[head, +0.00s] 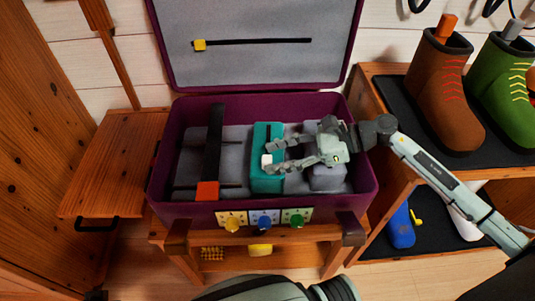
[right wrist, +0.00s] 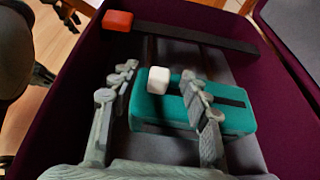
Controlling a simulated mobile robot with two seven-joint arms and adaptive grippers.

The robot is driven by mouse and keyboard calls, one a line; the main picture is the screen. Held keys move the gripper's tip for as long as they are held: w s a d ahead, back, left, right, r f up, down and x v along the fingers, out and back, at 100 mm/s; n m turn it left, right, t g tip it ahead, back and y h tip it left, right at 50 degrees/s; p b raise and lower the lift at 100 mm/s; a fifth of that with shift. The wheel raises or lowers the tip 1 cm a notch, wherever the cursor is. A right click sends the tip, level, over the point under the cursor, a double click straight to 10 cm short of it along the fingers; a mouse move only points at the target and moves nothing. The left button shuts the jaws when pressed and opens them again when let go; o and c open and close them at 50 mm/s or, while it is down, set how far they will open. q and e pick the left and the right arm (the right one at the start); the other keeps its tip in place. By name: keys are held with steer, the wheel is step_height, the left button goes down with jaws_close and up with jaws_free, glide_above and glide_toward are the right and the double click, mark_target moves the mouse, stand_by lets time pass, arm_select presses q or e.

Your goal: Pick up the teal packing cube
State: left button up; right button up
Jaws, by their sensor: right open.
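The teal packing cube (head: 267,182) stands inside the open purple suitcase (head: 372,178), near its middle. It has a dark strip along its top and a white block (head: 266,160) at one end. My right gripper (head: 268,158) is open above the cube, its fingers reaching in from the right. In the right wrist view the cube (right wrist: 237,119) and the white block (right wrist: 159,80) show between and behind the open fingers (right wrist: 160,82). One finger hides part of the cube. I cannot tell whether the fingers touch it.
A black strap with an orange-red end (head: 207,191) lies in the suitcase's left part. The raised lid (head: 255,60) stands behind. A wooden shelf with brown (head: 440,90) and green boots (head: 503,90) is at the right. A wooden side table (head: 115,165) is at the left.

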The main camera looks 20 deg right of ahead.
steer(key=shift+x, duration=1.4)
jaws_close()
